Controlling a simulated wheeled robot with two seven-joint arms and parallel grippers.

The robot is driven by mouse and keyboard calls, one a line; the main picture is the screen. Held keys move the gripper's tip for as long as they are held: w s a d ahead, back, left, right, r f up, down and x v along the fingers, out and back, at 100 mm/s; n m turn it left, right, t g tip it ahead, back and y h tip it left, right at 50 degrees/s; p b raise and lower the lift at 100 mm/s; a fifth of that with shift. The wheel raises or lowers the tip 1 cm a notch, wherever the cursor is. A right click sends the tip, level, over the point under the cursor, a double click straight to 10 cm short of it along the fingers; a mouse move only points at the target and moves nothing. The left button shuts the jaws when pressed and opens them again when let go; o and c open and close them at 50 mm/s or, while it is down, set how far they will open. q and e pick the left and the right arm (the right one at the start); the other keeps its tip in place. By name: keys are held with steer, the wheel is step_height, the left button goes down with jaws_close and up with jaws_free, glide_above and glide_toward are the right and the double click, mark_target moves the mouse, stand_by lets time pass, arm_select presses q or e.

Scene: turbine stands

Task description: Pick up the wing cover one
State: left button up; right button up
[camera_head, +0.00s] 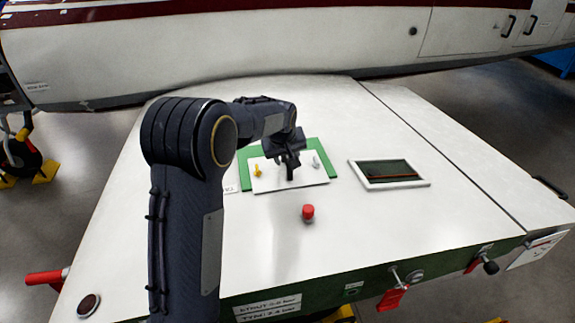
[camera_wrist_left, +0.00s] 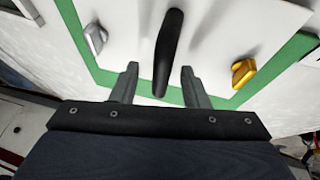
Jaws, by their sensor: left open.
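A white plate (camera_head: 311,182) on a green-bordered recess (camera_head: 243,170) carries a black bar handle, a yellow knob (camera_head: 257,170) and a grey knob (camera_head: 316,161). No marking reads as wing cover one; the plate with the handle looks like a cover. My left gripper (camera_head: 289,160) is over the plate's middle. In the left wrist view, the black handle (camera_wrist_left: 168,40) runs toward the gap between my open fingers (camera_wrist_left: 157,72), with no clear contact on either side. The yellow knob (camera_wrist_left: 242,73) and grey knob (camera_wrist_left: 95,38) stand to either side. My right gripper is out of view.
The white top (camera_head: 400,240) holds a red knob (camera_head: 308,212) in front of the plate and a framed dark window (camera_head: 389,172) to its right. The aircraft-like white body (camera_head: 250,50) is behind. Red handles and tags line the front edge.

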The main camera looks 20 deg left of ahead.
arm_select(q)
steer(key=shift+w+a+f, duration=0.1)
steer(key=shift+w+f, duration=0.15)
steer(key=shift+f, duration=0.3)
jaws_close()
steer(key=shift+r, duration=0.2)
steer(key=shift+r, duration=0.35)
step_height(320, 180, up, 2)
steer(key=shift+r, duration=0.1)
steer(key=s+d+r+b, duration=0.3)
steer(key=s+r, duration=0.6)
steer(key=s, duration=0.4)
steer(key=shift+s+d+r, duration=0.2)
steer(key=shift+d+r, duration=0.2)
steer(key=shift+d, duration=0.2)
